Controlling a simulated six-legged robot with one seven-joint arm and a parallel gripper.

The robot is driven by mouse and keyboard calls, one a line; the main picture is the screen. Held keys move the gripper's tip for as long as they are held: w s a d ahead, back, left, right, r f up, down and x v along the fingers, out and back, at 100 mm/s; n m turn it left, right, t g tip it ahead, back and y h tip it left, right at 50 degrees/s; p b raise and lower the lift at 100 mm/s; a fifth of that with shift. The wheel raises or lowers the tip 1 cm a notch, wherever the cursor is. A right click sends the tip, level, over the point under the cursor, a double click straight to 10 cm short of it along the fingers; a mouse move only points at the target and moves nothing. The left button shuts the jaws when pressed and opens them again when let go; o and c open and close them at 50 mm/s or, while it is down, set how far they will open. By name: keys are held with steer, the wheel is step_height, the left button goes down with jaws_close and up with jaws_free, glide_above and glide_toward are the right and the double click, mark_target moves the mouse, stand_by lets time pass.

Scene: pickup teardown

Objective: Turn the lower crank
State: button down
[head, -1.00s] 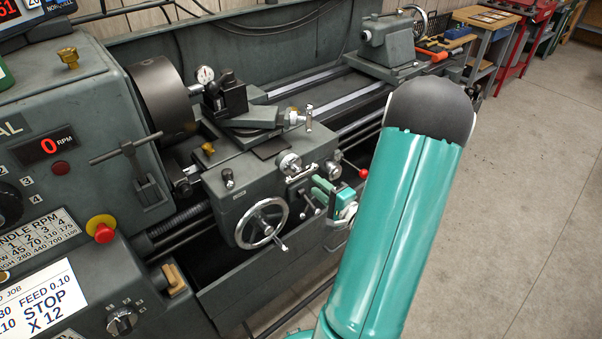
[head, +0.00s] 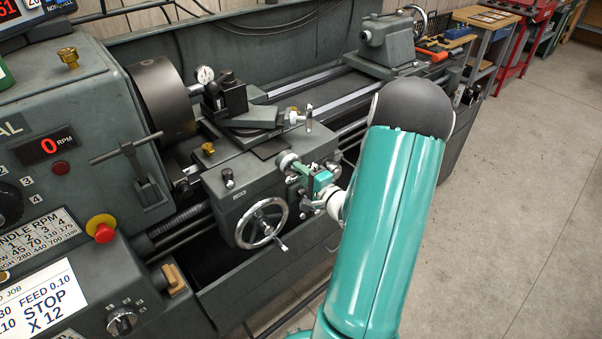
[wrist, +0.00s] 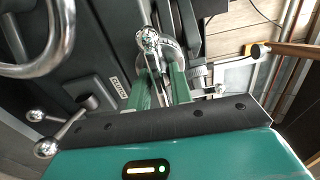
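The lower crank is a small chrome handle with a ball end (wrist: 150,38), set on a round dial at the front of the lathe carriage. In the head view its dial (head: 287,160) is partly hidden behind my gripper (head: 300,169). The wrist view shows my gripper (wrist: 158,82) with its two green fingers apart, one on each side of the chrome handle. A gap shows between the fingers and the handle, so the gripper looks open around it. The upper crank (head: 308,117) stands above and behind, clear of my gripper.
The large handwheel (head: 262,222) sits just left of and below my gripper. Chrome levers with ball ends (wrist: 47,147) are close by at the wrist view's left. The chuck (head: 162,98) and tool post (head: 225,98) lie further left. Open concrete floor (head: 520,200) is on the right.

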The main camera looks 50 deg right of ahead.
steer(key=shift+m, duration=0.4)
steer(key=m, duration=0.2)
steer(key=shift+m, duration=2.5)
steer(key=c, duration=1.5)
jaws_free()
steer(key=shift+s, duration=0.15)
